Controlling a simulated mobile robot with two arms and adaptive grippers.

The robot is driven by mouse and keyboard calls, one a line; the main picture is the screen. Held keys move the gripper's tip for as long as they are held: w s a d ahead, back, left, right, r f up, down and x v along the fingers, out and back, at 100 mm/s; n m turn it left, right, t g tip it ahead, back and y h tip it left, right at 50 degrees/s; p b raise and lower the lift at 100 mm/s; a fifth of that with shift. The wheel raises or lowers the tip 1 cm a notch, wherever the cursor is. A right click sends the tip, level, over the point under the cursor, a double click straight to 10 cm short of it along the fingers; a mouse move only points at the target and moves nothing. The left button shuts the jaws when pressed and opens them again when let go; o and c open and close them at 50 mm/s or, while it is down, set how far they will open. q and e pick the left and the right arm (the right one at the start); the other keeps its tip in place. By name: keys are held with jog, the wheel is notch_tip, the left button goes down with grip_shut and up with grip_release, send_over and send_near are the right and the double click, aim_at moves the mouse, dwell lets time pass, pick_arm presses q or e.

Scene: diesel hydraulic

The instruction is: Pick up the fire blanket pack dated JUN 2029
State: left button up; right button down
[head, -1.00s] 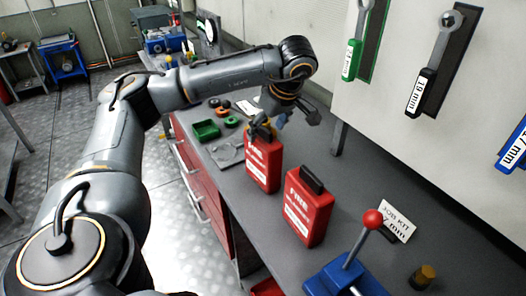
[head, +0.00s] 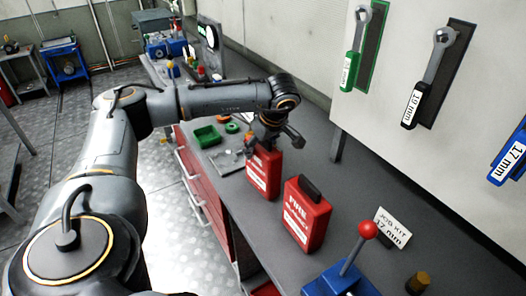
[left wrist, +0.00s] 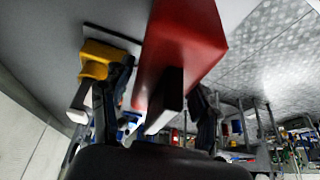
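Two red fire blanket packs stand upright on the grey bench in the head view. The nearer pack (head: 307,214) has a black handle on top and white lettering; its date is too small to read. The farther pack (head: 263,174) is under my left gripper (head: 275,142), which hides its top. In the left wrist view the farther pack (left wrist: 185,45) and its dark handle (left wrist: 166,98) lie between the fingers of my left gripper (left wrist: 160,110). The fingers are apart, with gaps beside the handle. No date can be read. My right gripper is not in view.
A yellow object (left wrist: 97,60) is close beside one finger in the left wrist view. A green tray (head: 207,136) lies beyond the packs. A blue device with a red-knobbed lever (head: 345,275) and a job kit card (head: 392,228) are nearer. Wrenches hang on the wall panel.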

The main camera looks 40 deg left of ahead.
pick_arm(q)
grip_shut()
jog(key=shift+r, duration=0.15)
